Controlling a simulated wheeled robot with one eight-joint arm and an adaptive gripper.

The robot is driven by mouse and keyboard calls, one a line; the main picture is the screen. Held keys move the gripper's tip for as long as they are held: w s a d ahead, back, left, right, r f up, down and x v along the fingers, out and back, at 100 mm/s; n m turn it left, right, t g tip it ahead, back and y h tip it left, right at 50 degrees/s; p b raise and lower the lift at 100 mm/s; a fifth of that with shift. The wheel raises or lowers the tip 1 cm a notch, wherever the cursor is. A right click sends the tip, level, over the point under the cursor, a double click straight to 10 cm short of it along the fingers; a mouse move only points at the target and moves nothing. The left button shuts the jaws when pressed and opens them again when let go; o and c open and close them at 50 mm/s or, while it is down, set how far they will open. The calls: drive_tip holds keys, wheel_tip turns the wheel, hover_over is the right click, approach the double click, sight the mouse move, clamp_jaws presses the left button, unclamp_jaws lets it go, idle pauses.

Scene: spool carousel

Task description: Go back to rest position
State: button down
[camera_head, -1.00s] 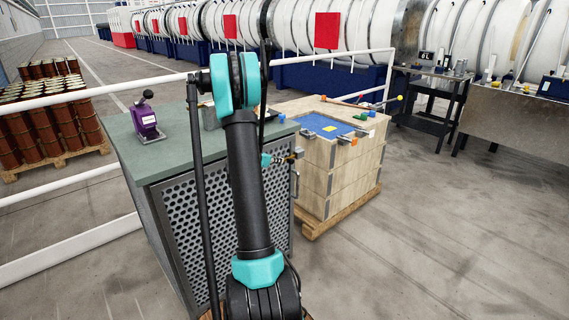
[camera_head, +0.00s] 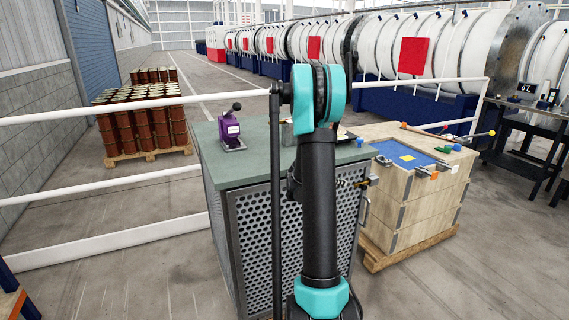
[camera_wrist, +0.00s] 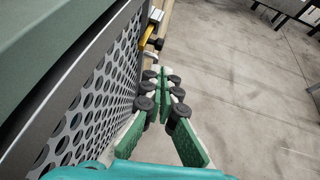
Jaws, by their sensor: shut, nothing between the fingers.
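My gripper shows in the wrist view (camera_wrist: 163,88), with its green fingers drawn together and nothing between them. It points down along the perforated side of the green-topped cabinet, over the concrete floor. In the head view my arm rises in the middle, in front of the cabinet (camera_head: 240,165), and hides part of its top and front. My gripper is hidden behind the arm there. A purple hand-lever device (camera_head: 231,131) stands upright on the cabinet top, left of my arm.
A wooden crate (camera_head: 425,205) with a blue top panel (camera_head: 405,156) stands right of the cabinet on a pallet. White rails (camera_head: 110,238) run at left and behind. Barrels (camera_head: 140,125) stand on a pallet at back left. A dark work table (camera_head: 530,125) stands at right. Open floor lies at front right.

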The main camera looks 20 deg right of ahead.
drive_tip(key=s+a+f+m+y, duration=0.2)
drive_tip(key=s+a+m+y, duration=0.4)
drive_tip(key=s+a+m, duration=0.4)
drive_tip(key=s+a+f+m+t+y, duration=0.1)
drive_tip(key=s+a+f+m+y, duration=0.2)
drive_tip(key=s+a, duration=1.4)
drive_tip(key=a+m+y, duration=0.3)
drive_tip(key=a+m, duration=0.4)
drive_tip(key=a, duration=0.3)
drive_tip(key=shift+s+a+m, duration=0.15)
drive_tip(key=shift+s+m, duration=0.2)
drive_tip(key=shift+m, duration=0.05)
drive_tip(key=shift+f, duration=0.1)
